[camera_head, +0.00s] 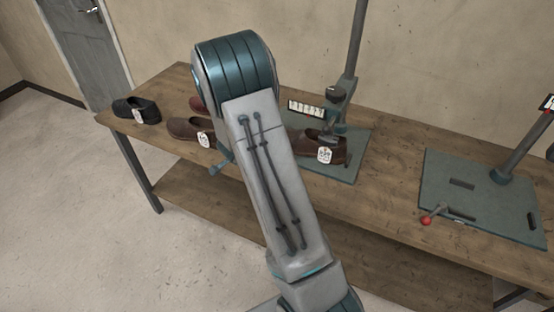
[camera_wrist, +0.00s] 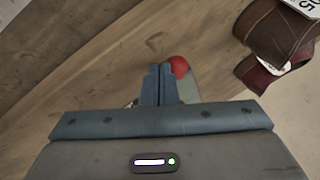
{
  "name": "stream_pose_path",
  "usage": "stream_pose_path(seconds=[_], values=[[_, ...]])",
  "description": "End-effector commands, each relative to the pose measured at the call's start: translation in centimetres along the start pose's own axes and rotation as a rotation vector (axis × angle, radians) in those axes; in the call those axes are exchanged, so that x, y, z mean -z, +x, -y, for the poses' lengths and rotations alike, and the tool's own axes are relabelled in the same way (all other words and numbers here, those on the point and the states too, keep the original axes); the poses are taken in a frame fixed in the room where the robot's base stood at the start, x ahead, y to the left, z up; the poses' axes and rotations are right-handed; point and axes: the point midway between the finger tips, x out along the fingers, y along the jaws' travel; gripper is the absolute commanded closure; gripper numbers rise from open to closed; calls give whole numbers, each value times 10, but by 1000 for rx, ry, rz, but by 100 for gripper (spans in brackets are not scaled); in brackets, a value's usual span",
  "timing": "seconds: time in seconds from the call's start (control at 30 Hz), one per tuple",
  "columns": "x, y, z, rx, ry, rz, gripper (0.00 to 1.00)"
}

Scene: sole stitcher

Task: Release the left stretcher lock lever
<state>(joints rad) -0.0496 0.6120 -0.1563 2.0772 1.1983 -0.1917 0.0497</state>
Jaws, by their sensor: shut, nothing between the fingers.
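The red ball knob (camera_wrist: 179,66) of a lever shows in the wrist view, just right of my fingertips. My gripper (camera_wrist: 161,70) is shut and empty, its two fingers together beside the knob. I cannot tell whether they touch it. The fingers and gripper body hide most of the lever. In the head view my arm covers this spot. The left stitcher stand (camera_head: 345,180) is partly visible behind my arm, with a brown shoe on its base. Another lever with a red knob (camera_head: 427,220) sits on the right base plate (camera_head: 440,180).
A black shoe (camera_head: 136,110) and a brown tagged shoe (camera_head: 190,129) stand on the wooden table (camera_head: 385,205) to the left. Shoes (camera_wrist: 278,32) also show close at the upper right in the wrist view. The tabletop between the two base plates is clear.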

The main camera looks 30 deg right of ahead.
Motion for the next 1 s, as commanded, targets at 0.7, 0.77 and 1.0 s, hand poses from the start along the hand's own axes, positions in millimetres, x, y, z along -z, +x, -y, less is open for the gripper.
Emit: stream_pose_path(seconds=[0.7,0.77,1.0], values=[[4,5,6,-2,9,-4,100],[4,5,6,-1,9,-4,100],[2,0,3,0,8,-4,100]])
